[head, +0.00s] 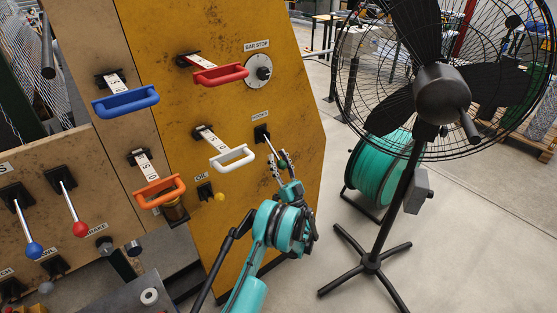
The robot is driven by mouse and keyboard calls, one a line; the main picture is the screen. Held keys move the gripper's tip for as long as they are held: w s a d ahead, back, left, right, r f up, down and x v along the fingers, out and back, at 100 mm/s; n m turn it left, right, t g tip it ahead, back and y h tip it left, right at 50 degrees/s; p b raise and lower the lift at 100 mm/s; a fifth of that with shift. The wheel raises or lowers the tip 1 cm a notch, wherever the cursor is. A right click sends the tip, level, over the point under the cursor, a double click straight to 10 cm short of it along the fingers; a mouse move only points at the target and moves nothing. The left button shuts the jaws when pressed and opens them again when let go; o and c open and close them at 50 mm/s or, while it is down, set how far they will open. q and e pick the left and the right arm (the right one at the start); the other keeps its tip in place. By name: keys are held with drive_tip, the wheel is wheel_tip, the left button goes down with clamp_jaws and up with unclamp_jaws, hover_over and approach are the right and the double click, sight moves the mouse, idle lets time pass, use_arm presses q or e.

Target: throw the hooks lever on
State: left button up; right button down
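The hooks lever (266,138) is on the yellow panel, below a small label that seems to read HOOKS (259,117). Its dark base and a short length of shaft show, with the shaft slanting down to the right. My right gripper is not in view.
White (232,157), red (221,75), orange (160,191) and blue (126,102) handles jut from the panels left of the gripper. A yellow knob (219,197) and the bar stop dial (258,70) are nearby. A fan (440,95) stands right; floor lies between.

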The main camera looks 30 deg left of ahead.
use_arm(q)
drive_tip(key=v, duration=0.7)
drive_tip(key=shift+d+f, duration=0.15)
drive_tip(key=shift+d, duration=0.05)
drive_tip(key=shift+s, duration=0.1)
idle(0.4)
